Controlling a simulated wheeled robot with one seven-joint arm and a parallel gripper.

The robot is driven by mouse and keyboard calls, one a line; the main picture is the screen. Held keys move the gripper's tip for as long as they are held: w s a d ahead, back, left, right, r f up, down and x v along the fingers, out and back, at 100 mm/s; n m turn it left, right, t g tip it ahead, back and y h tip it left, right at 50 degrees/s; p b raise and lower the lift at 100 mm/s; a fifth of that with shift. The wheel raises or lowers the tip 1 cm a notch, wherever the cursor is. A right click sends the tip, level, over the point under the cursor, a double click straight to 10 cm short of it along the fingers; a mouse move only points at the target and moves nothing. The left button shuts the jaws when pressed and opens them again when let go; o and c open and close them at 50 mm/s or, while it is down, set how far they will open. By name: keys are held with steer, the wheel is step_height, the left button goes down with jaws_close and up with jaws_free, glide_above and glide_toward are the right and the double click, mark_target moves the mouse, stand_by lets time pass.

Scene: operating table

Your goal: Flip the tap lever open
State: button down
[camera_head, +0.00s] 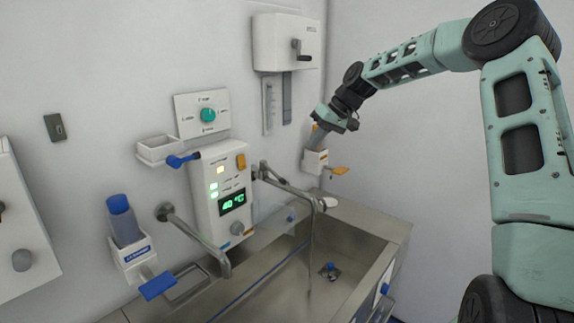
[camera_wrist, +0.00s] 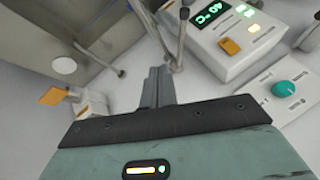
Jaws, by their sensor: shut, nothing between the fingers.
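The tap (camera_head: 290,186) sticks out of the wall just right of the white control unit, over the steel sink. A thin upright line runs from its spout end down toward the basin. I cannot clearly tell the lever from the tap's other rods. In the wrist view, the tap's slim metal rods (camera_wrist: 181,38) meet a joint just beyond my fingertips, a little to the right. My gripper (camera_wrist: 160,72) is shut and empty. In the head view, my gripper (camera_head: 327,124) is up by the wall, right of the tap and above it; its fingers are hard to make out.
A white dispenser with an orange paddle (camera_head: 340,170) stands close by my gripper. The control unit (camera_head: 221,190) shows 40 °C. A dial panel (camera_head: 203,114) and a crank box (camera_head: 287,42) are on the wall. The sink (camera_head: 352,228) lies below, with open space above it.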

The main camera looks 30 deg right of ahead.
mark_target(273, 173)
steer(key=w+a+f+p, duration=0.1)
steer(key=a+f, duration=0.1)
steer(key=w+a+f+p, duration=0.1)
steer(key=a+f+p, duration=0.1)
steer(key=w+a+f+p, duration=0.1)
steer(key=a+f+p, duration=0.1)
steer(key=f, duration=0.1)
steer(key=shift+a, duration=0.15)
steer(key=shift+w+a+f, duration=0.15)
steer(key=shift+a+f, duration=0.2)
steer(key=shift+a, duration=0.2)
steer(key=shift+a, duration=0.1)
steer(key=shift+s+a+m+t+h+b, duration=0.2)
steer(key=shift+a+m+t+h+b, duration=0.15)
steer(key=shift+a+m+b, duration=0.7)
steer(key=shift+d, duration=0.2)
